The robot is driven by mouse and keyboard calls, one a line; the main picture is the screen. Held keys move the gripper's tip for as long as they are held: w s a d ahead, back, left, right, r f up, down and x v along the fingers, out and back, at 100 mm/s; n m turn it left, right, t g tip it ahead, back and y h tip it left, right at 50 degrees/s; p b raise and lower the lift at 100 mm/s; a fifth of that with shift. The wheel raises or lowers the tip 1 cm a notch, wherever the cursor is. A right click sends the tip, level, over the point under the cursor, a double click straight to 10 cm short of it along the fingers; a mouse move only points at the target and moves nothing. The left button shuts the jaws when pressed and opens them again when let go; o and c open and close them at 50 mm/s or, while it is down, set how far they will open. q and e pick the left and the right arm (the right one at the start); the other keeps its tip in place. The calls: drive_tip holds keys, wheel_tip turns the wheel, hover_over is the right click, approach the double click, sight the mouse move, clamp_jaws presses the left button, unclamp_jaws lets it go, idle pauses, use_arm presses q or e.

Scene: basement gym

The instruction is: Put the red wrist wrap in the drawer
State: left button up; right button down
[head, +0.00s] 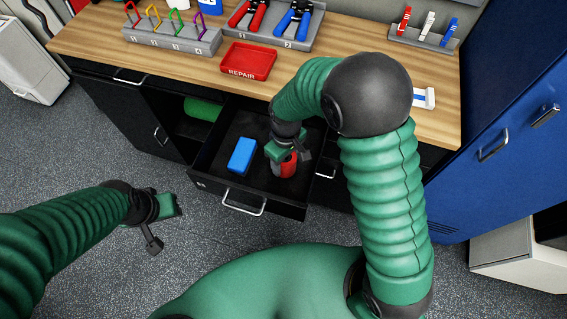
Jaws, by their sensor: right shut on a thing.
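The red wrist wrap (286,166) is a small red roll in the right part of the open drawer (222,188). My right gripper (282,153) reaches down into the drawer and is shut on the wrap, partly covering it. I cannot tell whether the wrap touches the drawer floor. A blue block-like item (242,156) lies in the drawer to the left of the wrap. My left gripper (165,222) is empty over the floor, left of the drawer; its finger opening is hard to make out.
The wooden worktop (185,68) above the drawer holds a red REPAIR tray (249,61), a rack of coloured carabiner-like loops (172,38), and red and blue hand tools (292,22). A green roll (203,108) sits in the open shelf left of the drawer. A blue locker (505,130) stands at right.

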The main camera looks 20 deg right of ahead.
wheel_tip(320, 180, down, 3)
drive_tip(key=shift+s+a+r, duration=0.15)
drive_tip(key=shift+r, duration=0.05)
drive_tip(key=shift+a, duration=0.15)
drive_tip(key=c, duration=0.8)
unclamp_jaws()
drive_tip(key=o, duration=0.3)
drive_tip(key=shift+r, duration=0.15)
